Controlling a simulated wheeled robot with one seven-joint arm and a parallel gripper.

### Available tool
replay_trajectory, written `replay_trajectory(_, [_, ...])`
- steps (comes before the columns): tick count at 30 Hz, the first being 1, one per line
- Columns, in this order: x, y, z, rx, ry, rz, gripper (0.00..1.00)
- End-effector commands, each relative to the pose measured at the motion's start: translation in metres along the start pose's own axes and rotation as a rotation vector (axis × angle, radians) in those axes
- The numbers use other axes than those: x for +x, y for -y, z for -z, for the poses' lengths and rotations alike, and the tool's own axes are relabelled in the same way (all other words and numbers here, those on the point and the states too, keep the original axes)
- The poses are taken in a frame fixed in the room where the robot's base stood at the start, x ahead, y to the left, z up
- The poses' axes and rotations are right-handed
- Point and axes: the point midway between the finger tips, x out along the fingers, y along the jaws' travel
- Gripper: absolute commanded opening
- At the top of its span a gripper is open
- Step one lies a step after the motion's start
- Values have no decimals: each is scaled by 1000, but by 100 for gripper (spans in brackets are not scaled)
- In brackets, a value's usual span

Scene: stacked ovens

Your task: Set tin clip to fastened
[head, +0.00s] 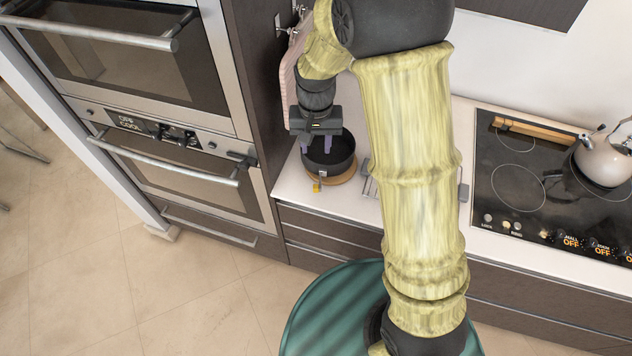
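A dark round tin (335,166) stands on a round wooden board on the white counter, left of my arm. A small yellow-orange piece (317,187), which looks like the tin's clip, shows at its front lower side. It is too small to tell whether it is fastened. My gripper (317,147) points down over the tin's back left part. Its two purplish fingers are spread apart with nothing seen between them. The fingertips are at or just above the tin's rim; I cannot tell whether they touch it. The clip lies nearer the camera than the fingers.
The wooden board (344,178) rests near the counter's front edge. Stacked ovens (165,125) stand left, their handles sticking out. A pink board (287,85) is beside the tall cabinet. A wire rack (369,185) is partly behind my arm. A hob (540,180) with a kettle (603,162) is right.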

Motion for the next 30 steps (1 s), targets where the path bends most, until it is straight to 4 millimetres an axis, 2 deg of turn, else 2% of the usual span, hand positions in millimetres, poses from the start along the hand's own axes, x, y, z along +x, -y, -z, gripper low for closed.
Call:
replay_trajectory(8, [13,0,0,0,3,-1,38])
replay_trajectory(30, [116,-1,-1,0,3,0,38])
